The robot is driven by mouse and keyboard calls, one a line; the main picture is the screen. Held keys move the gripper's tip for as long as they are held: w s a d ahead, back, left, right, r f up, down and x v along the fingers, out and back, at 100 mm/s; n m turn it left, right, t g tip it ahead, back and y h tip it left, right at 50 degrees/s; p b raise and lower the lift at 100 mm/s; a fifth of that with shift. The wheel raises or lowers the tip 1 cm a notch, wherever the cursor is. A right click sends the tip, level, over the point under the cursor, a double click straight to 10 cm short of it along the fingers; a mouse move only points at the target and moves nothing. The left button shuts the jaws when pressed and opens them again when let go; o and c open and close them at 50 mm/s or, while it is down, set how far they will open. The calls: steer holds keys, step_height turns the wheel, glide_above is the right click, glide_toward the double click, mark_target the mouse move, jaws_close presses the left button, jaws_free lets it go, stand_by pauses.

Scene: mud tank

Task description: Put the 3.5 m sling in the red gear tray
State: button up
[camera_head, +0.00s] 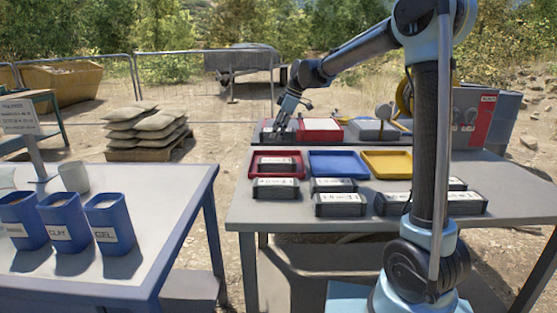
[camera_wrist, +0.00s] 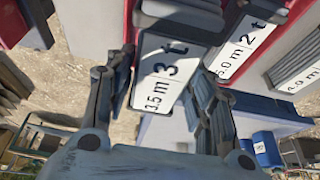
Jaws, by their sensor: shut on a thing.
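The 3.5 m sling (camera_wrist: 163,66) is a dark block-shaped pack with a white label reading "3.5 m 3 t". It lies between the two fingers of my gripper (camera_wrist: 160,85) in the wrist view, and the gripper is shut on it. In the head view my gripper (camera_head: 284,120) is at the back left of the table, behind the red gear tray (camera_head: 258,173). The held pack is hard to make out there. The red tray holds one dark pack (camera_head: 278,163) with a white label.
A blue tray (camera_head: 338,157) and a yellow tray (camera_head: 388,160) stand right of the red one. Several labelled dark packs (camera_head: 340,205) sit in front. Boxes (camera_head: 375,128) line the back. A pack labelled "5.0 m 2 t" (camera_wrist: 243,50) is close right of my gripper.

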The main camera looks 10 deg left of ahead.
mark_target(289, 130)
steer(key=shift+s+a+f, duration=0.1)
steer(key=shift+a+f, duration=0.05)
steer(key=shift+f, duration=4.1)
steer(key=shift+f, duration=0.1)
steer(key=o, duration=1.3)
steer(key=v, duration=1.2)
